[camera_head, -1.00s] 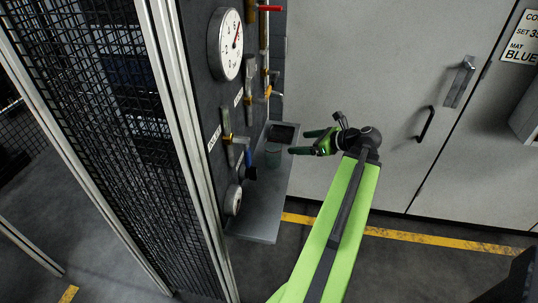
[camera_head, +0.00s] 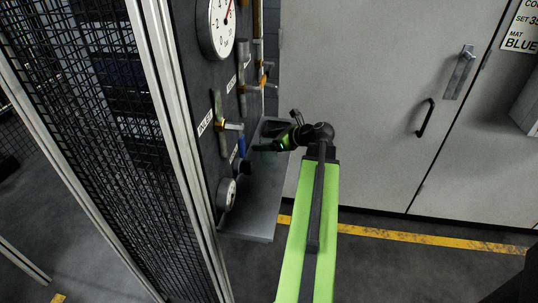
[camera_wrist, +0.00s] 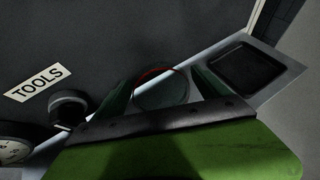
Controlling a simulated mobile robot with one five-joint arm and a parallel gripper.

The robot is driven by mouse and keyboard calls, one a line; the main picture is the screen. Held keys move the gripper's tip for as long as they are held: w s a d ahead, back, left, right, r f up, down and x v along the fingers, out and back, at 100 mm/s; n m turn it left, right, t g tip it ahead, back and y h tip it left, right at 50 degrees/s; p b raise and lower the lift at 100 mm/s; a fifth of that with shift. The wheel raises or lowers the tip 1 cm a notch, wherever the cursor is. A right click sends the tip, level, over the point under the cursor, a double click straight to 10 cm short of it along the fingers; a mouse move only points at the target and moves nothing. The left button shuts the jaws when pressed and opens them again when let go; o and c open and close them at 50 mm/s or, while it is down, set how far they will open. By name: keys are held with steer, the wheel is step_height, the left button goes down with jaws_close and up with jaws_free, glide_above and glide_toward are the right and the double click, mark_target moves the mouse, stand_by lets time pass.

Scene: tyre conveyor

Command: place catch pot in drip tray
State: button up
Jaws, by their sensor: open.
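The catch pot (camera_wrist: 162,95) is a small round greenish pot with a reddish rim edge, seen in the wrist view on the grey shelf. My gripper (camera_wrist: 163,80) is open, with one green finger on each side of the pot; I cannot tell whether either touches it. The drip tray (camera_wrist: 246,75) is a dark, shallow square tray to the right of the pot in the wrist view. In the head view, my gripper (camera_head: 268,146) reaches left over the shelf and hides the pot. The drip tray (camera_head: 276,128) shows behind it, at the shelf's far end.
The grey shelf (camera_head: 255,215) has clear space at its near end. A dark panel beside it carries a gauge (camera_head: 216,25), valves with pipes, and a blue handle (camera_head: 241,145). A mesh fence (camera_head: 130,150) stands at left, and a grey cabinet (camera_head: 360,80) behind.

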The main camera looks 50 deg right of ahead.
steer(key=shift+x, duration=1.2)
steer(key=shift+s+r, duration=0.1)
steer(key=shift+c, duration=0.4)
steer(key=c, duration=1.6)
steer(key=shift+r, duration=0.3)
steer(key=s+d+r+p, duration=0.1)
steer(key=s+r+p, duration=0.2)
steer(key=s+d+r+p, duration=0.1)
steer(key=s+r+p, duration=0.3)
steer(key=s+d+r+p, duration=0.2)
steer(key=s+r+p, duration=0.1)
steer(key=s+p, duration=0.1)
steer(key=shift+r, duration=0.2)
